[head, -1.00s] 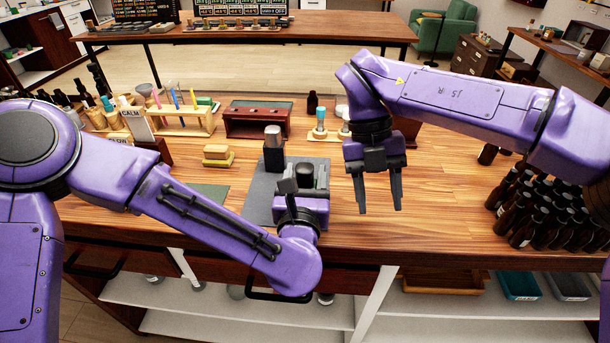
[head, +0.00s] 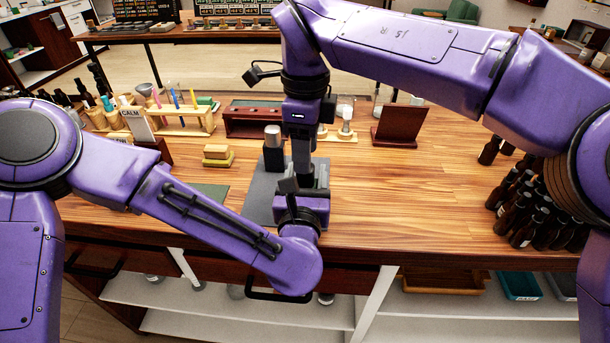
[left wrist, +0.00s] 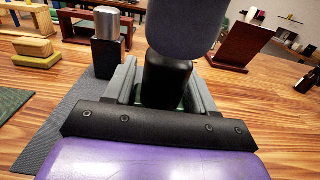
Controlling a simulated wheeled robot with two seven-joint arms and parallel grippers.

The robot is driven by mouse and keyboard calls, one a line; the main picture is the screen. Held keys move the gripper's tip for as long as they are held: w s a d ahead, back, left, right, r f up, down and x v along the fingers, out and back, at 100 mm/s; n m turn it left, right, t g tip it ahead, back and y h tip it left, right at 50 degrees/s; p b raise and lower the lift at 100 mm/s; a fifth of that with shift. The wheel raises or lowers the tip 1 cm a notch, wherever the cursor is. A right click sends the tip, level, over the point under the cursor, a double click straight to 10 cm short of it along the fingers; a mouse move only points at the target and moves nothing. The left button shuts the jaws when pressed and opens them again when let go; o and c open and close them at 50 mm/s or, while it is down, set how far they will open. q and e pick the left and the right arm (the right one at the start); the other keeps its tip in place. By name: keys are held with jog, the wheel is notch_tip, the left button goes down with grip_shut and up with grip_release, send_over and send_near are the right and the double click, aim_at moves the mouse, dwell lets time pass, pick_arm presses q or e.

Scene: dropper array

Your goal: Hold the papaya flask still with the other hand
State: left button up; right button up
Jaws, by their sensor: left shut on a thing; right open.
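My left gripper (head: 306,186) is shut on a small dark-capped flask, low over the grey mat (head: 259,200). In the left wrist view, its black cap (left wrist: 166,82) stands between the two grey fingers, with a little green beneath. The rest of the flask is hidden, and no label shows to confirm it is the papaya one. My right gripper (head: 303,160) is open and points straight down, directly above the left gripper at the cap. One grey right finger (left wrist: 182,28) hangs in front of the cap's upper part; whether it touches cannot be told.
A black bottle with a silver cap (head: 273,150) stands on the mat just left of the grippers. Yellow blocks (head: 217,157) lie farther left. A dark red stand (head: 399,127) is at back right. Brown bottles (head: 527,210) crowd the right edge. The table right of the mat is clear.

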pick_arm(q)
jog(key=shift+a, duration=0.15)
pick_arm(e)
notch_tip(320, 180, down, 4)
jog(key=shift+s+a+r, duration=0.1)
jog(key=shift+a, duration=0.05)
jog(key=shift+f, duration=0.6)
grip_shut()
jog(key=shift+r, duration=0.1)
jog(key=shift+r, duration=0.55)
jog(key=shift+r, duration=2.8)
